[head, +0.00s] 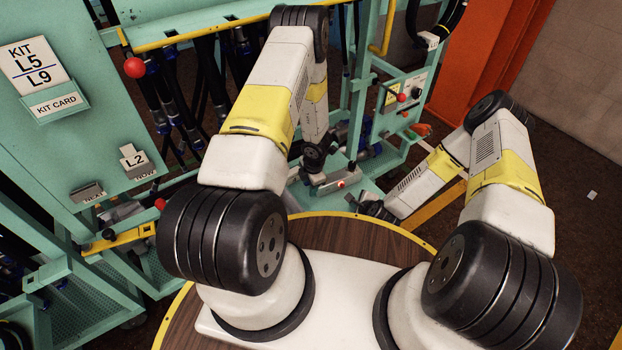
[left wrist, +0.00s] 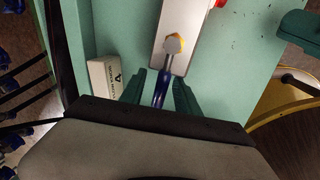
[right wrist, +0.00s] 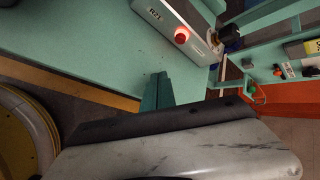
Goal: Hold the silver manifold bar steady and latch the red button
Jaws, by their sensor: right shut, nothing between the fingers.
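The silver manifold bar (head: 328,187) lies on the teal cart shelf in the head view. It also shows in the left wrist view (left wrist: 184,22) and the right wrist view (right wrist: 160,14). Its red button (right wrist: 182,36) sticks up near the bar's edge, and shows small in the head view (head: 341,184). My left gripper (left wrist: 162,80) has its green fingers either side of a blue hose fitting (left wrist: 160,92) at the bar's end; whether they grip it is unclear. My right gripper (right wrist: 160,76) is shut and empty, apart from the button, below it in the right wrist view.
A white box (left wrist: 103,78) lies on the shelf beside the left fingers. A dark fitting (right wrist: 227,38) stands at the bar's end. Teal cart posts and hanging hoses stand behind. A kit-card panel (head: 85,135) stands left.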

